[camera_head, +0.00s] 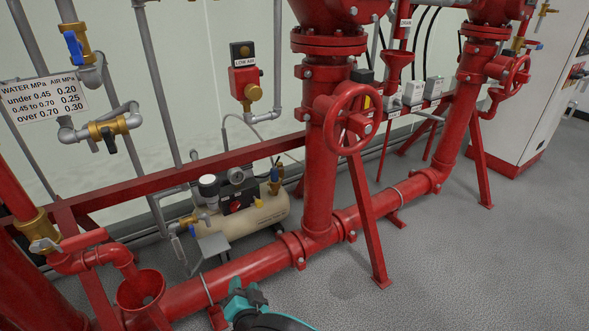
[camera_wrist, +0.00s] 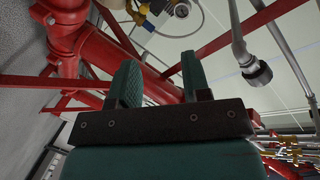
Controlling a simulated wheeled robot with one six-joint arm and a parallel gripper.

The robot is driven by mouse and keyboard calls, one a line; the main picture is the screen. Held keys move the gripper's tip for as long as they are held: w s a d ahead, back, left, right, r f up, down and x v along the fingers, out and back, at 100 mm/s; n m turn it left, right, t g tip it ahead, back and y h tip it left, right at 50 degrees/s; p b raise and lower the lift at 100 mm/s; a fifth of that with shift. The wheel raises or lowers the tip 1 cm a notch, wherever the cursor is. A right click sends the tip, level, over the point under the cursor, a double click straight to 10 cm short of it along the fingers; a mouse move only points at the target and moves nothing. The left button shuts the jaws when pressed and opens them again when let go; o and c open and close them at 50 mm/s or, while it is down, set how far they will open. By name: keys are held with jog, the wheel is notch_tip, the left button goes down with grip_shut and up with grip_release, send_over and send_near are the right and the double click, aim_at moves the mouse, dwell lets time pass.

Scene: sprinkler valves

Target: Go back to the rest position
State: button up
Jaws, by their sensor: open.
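My gripper (camera_wrist: 162,80) shows in the wrist view with its two teal fingers apart and nothing between them. In the head view, a teal and black part of my arm shows at the bottom edge, in front of the low red pipe (camera_head: 190,297). I cannot make out the fingers there.
A red handwheel (camera_head: 351,118) sits on the upright red pipe (camera_head: 319,190). A cream compressor tank (camera_head: 262,214) stands behind the low pipe. A red funnel (camera_head: 140,290) is at the lower left. A white cabinet (camera_head: 530,80) stands at the right. Grey floor (camera_head: 450,270) is clear at the lower right.

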jog(key=w+d+r+m+g+h, duration=0.1)
jog(key=w+d+r+g+h, duration=0.35)
jog(key=w+r, duration=0.5)
jog(key=s+d+r+n+g, duration=0.1)
jog(key=s+d+r+g, duration=0.1)
jog(key=d+r, duration=0.45)
jog(key=s+d+r+n+g, duration=0.1)
jog(key=d+r+g, duration=0.15)
jog(key=r, duration=0.65)
jog(key=s+d+r+n+g+y, duration=0.15)
jog(key=s+d+r+n, duration=0.3)
jog(key=s, duration=0.45)
jog(key=s+d+r+n+g+y, duration=0.1)
jog(key=s+d+r+n+g, duration=0.2)
jog(key=s+d+r, duration=0.5)
jog(key=s+d+r+n+g+y, duration=0.2)
jog(key=s+r+n, duration=0.15)
jog(key=s, duration=0.75)
notch_tip(320, 180, up, 30)
jog(key=p, duration=3.1)
jog(key=shift+s+a+r, duration=0.15)
jog(key=shift+s, duration=0.15)
